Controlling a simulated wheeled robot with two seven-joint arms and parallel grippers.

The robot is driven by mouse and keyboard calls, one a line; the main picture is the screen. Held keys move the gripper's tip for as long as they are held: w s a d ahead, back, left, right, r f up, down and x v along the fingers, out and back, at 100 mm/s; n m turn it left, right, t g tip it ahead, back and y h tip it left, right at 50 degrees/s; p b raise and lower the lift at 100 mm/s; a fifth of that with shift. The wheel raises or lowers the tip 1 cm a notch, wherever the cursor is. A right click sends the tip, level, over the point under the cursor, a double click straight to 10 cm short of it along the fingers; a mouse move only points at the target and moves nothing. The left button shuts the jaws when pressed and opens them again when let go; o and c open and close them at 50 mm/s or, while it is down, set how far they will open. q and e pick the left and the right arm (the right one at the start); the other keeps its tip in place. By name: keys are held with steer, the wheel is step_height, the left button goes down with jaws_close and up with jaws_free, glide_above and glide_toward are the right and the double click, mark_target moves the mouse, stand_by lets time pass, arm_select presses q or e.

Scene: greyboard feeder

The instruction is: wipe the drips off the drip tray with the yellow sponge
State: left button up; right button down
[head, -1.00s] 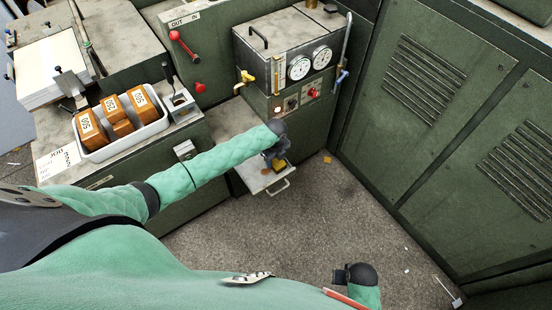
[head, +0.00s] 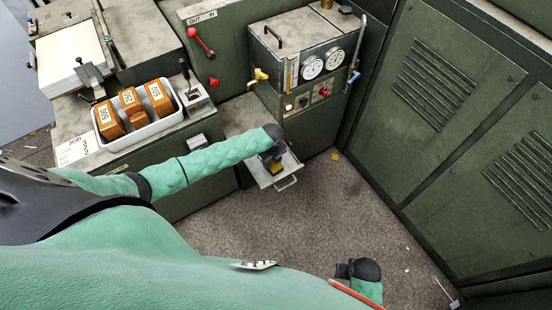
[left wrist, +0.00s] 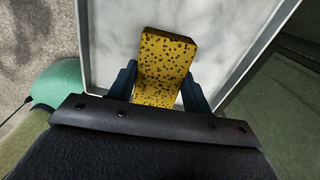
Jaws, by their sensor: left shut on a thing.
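The yellow sponge (left wrist: 165,65), with dark pores, is held between the two dark fingers of my left gripper (left wrist: 160,88). In the head view my left gripper (head: 272,155) is over the drip tray (head: 262,178), and the sponge (head: 277,168) shows below it. The tray is a pale shallow pan with a front handle, below the gauge box. Its floor in the left wrist view (left wrist: 118,30) looks whitish with faint grey marbling; no brown drip shows there. The sponge and gripper hide part of it. My right gripper (head: 343,270) is low at the right, its opening unclear.
The gauge box (head: 300,60) with a yellow tap (head: 260,75) stands behind the tray. A white bin (head: 140,133) of brown blocks is at the left. Green cabinets (head: 450,120) bound the right. The speckled floor (head: 320,210) is mostly clear, with a small orange scrap (head: 335,156).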

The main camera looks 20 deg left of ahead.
mark_target(285, 155)
arm_select(q)
steer(key=shift+s+a+p, duration=0.3)
steer(key=shift+s+a, duration=0.2)
steer(key=shift+s, duration=0.15)
steer(key=shift+f, duration=0.1)
steer(key=shift+w+d+b, duration=0.2)
steer(key=shift+w+d, duration=0.6)
steer(key=shift+w, duration=0.2)
steer(key=shift+w+d+b, duration=0.15)
steer(key=shift+w+d, duration=0.65)
steer(key=shift+w, duration=0.25)
steer(key=shift+w+d+b, duration=0.2)
steer(key=shift+w+d, duration=0.6)
steer(key=shift+w, duration=0.2)
steer(key=shift+r, duration=0.3)
steer(key=shift+r+p, duration=2.65)
steer(key=shift+r, duration=0.25)
steer(key=shift+r, duration=0.1)
